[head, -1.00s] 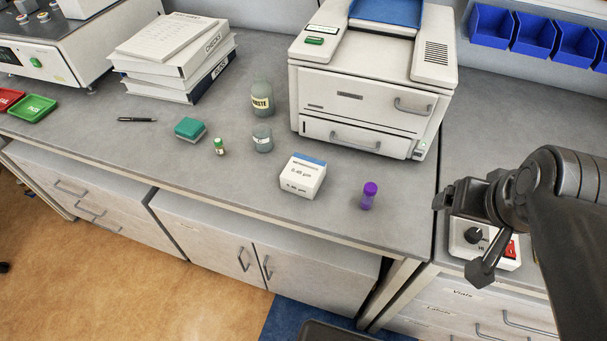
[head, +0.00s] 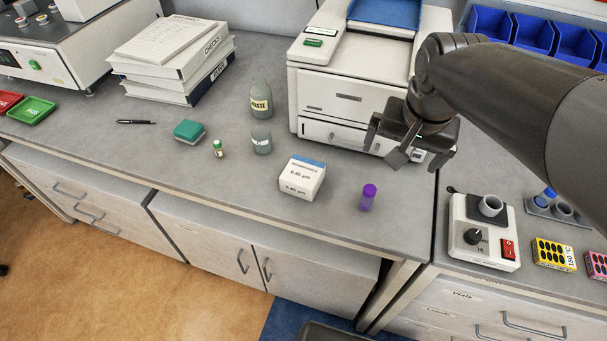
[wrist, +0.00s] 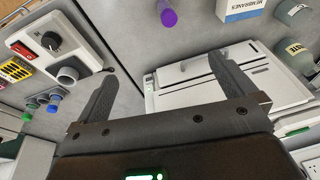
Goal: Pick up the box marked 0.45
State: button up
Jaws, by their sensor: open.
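The white box marked 0.45 µm (head: 302,180) with a blue band along its top stands on the grey bench, left of the purple-capped vial (head: 368,198). In the wrist view the box (wrist: 240,10) is cut off by the top edge, and its side reads MEMBRANES. My gripper (head: 405,148) is in the air in front of the white machine, to the right of and above the box, apart from it. In the wrist view its two fingers (wrist: 160,70) are spread with nothing between them.
The white machine (head: 370,95) stands behind the box. A device with a red switch (head: 484,235) is on the right bench.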

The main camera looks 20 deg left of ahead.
jog(key=w+a+f+g, duration=0.1)
jog(key=w+a+f, duration=0.2)
jog(key=a, duration=0.7)
jog(key=g, duration=0.2)
send_near(303, 171)
jog(key=shift+s+f+h, duration=0.25)
jog(key=shift+h, duration=0.15)
jog(key=shift+m, duration=0.3)
notch_tip(303, 171, down, 5)
jog(key=shift+a+f, duration=0.1)
jog(key=shift+f, duration=0.1)
jog(key=shift+a+f, duration=0.15)
jog(key=shift+f, duration=1.2)
jog(key=shift+a+f, duration=0.15)
jog(key=shift+f, duration=1.2)
jog(key=shift+c, duration=0.2)
jog(key=c, duration=1)
jog(key=shift+r, duration=0.1)
